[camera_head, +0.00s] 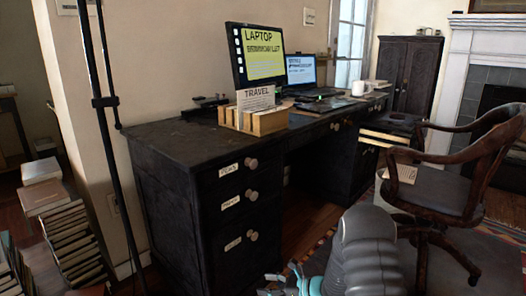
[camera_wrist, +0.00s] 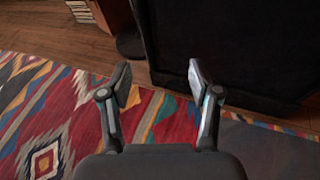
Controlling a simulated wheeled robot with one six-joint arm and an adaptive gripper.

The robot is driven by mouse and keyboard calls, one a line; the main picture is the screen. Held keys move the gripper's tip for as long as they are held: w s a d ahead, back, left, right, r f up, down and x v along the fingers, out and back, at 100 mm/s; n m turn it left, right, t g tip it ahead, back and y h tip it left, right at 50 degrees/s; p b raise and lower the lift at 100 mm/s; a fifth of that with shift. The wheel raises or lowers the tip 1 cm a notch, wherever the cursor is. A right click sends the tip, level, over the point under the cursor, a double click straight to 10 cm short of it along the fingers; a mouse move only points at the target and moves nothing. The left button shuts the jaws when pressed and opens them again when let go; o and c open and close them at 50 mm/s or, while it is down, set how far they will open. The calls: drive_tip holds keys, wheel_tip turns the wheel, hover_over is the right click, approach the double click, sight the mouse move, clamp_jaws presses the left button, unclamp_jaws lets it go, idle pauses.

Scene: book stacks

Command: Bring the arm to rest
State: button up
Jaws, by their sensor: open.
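My gripper (camera_wrist: 158,76) is open in the wrist view, its two fingers apart with nothing between them. Below it lie a patterned rug and wooden floor, with a dark furniture side at the upper right. In the head view my grey arm rises from the bottom edge, in front of the desk and left of the chair. Part of my gripper (camera_head: 285,284) shows at the bottom edge, low over the rug; its fingertips are mostly cut off there.
A black desk (camera_head: 170,137) with labelled drawers carries a monitor (camera_head: 258,55), a laptop (camera_head: 300,70), a wooden card box (camera_head: 268,123) and a white mug (camera_head: 359,89). A wooden armchair (camera_head: 440,190) stands right. Book stacks (camera_head: 75,240) and a black pole (camera_head: 100,130) are left.

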drive_tip(key=s+d+r+n+g+h+p, duration=0.1)
drive_tip(key=s+d+r+n+g+h, duration=0.2)
drive_tip(key=s+r+n, duration=0.55)
drive_tip(key=s+d+r+n+g+h, duration=0.2)
drive_tip(key=s+r+n+g+h, duration=0.3)
drive_tip(key=s, duration=0.7)
drive_tip(key=s+d+r+n+t+h+p, duration=0.1)
drive_tip(key=s+d+r+n+t+h, duration=0.2)
drive_tip(key=s+r, duration=0.4)
drive_tip(key=s+d+r+n+t+h+p, duration=0.1)
drive_tip(key=s+d+r+n+t, duration=0.4)
drive_tip(key=r, duration=0.9)
drive_tip(key=s+d+n+h, duration=0.1)
drive_tip(key=s, duration=0.2)
drive_tip(key=shift+s+r+h, duration=0.3)
drive_tip(key=shift+h, duration=0.1)
